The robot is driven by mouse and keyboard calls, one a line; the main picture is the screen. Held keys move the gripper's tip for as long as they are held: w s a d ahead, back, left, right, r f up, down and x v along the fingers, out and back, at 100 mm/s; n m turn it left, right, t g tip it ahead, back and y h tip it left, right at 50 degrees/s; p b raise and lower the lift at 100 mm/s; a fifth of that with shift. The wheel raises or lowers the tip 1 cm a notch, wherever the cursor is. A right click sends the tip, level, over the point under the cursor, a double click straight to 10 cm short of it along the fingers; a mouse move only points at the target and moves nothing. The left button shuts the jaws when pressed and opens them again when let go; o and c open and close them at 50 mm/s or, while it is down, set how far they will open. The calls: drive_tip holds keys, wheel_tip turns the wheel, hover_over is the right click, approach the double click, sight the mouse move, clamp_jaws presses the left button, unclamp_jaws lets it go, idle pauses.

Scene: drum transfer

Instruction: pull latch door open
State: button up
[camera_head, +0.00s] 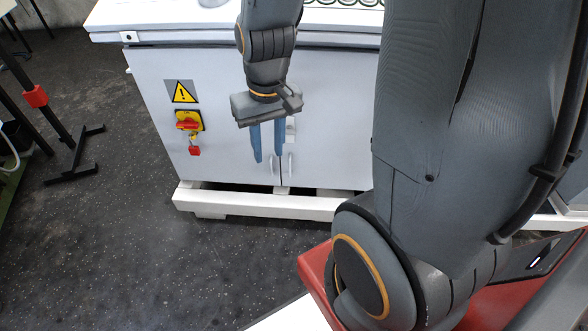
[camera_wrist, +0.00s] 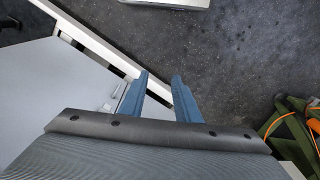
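The light grey cabinet (camera_head: 215,85) stands ahead in the head view, with two doors meeting near a seam below my gripper. Small pale handles (camera_head: 290,164) show low by the seam, and a small pale latch-like fitting (camera_head: 290,130) shows above them. The doors look closed. My gripper (camera_head: 267,170) points down in front of the cabinet, its two blue fingers apart with nothing between them. In the wrist view the open fingers (camera_wrist: 160,78) lie beside the cabinet front (camera_wrist: 50,95). A pale handle (camera_wrist: 108,104) shows left of them. Contact with it cannot be told.
A yellow warning sign (camera_head: 181,92) and a red-yellow switch (camera_head: 189,121) with a red padlock (camera_head: 194,150) are on the left door. A white base rail (camera_head: 255,205) runs along the cabinet's foot. A black stand (camera_head: 70,160) stands far left.

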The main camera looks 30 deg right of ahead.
drive_tip(key=w+d+f+m+t+b, duration=0.1)
drive_tip(key=w+d+f+b, duration=0.3)
drive_tip(key=w+f, duration=0.45)
drive_tip(key=w+d+f+m+t+b, duration=0.1)
drive_tip(key=w+d+f+b, duration=0.35)
drive_tip(key=w+f, duration=0.4)
drive_tip(key=m+t+h+b, duration=0.1)
drive_tip(key=m+h+b, duration=0.1)
drive_tip(key=b, duration=0.6)
hover_over(290, 167)
drive_tip(key=s, duration=0.2)
drive_tip(key=f, duration=1.3)
drive_tip(key=a+f, duration=0.1)
drive_tip(key=f, duration=0.6)
drive_tip(key=b+x, duration=0.1)
drive_tip(key=x, duration=0.6)
drive_tip(key=shift+w+f+b, duration=0.15)
drive_tip(key=shift+w+b, duration=0.05)
drive_tip(key=shift+b, duration=0.2)
clamp_jaws()
